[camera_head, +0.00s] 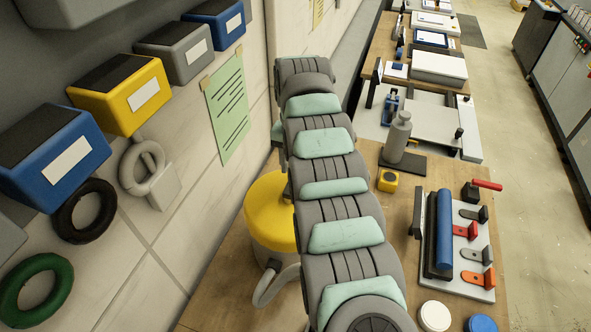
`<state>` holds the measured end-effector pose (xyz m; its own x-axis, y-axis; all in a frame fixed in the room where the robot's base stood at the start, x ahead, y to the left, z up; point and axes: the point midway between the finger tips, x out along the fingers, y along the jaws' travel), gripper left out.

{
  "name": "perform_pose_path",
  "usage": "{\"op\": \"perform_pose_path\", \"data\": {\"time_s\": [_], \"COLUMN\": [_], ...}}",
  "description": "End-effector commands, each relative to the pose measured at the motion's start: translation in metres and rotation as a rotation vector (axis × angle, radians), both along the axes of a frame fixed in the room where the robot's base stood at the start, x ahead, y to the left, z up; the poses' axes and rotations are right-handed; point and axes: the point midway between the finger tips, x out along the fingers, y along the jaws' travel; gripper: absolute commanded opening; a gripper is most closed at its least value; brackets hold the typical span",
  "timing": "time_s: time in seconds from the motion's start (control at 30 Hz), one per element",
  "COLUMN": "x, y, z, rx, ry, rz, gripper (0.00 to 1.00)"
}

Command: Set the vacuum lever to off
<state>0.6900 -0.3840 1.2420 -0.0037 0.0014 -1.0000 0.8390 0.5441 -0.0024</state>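Several small levers stand on a light plate (459,262) at the right, beside a blue roller (445,230). They include a dark one (474,213), a red-orange one (467,231), another dark one (472,255) and an orange one (478,279). A red-handled lever (487,185) sits on a black block just behind the plate. I cannot tell which is the vacuum lever or read any off mark. A yellow-topped canister (268,212) with a grey hose is partly hidden behind my arm. My gripper is not in view.
My arm crosses the middle of the view. A grey bottle (397,138) and a small yellow box (388,180) stand left of the levers. White (435,316) and blue (481,324) round lids lie in front. Wall bins, including a yellow one (122,92), are at left.

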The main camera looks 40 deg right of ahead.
Motion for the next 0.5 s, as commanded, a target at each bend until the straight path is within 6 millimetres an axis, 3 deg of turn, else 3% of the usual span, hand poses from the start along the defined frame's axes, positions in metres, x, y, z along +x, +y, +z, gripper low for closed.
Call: {"op": "perform_pose_path", "data": {"time_s": [0.3, 0.5], "x": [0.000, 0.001], "y": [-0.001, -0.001], "z": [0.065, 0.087], "rx": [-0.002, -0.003], "ry": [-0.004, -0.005], "rz": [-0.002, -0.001], "gripper": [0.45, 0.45]}}
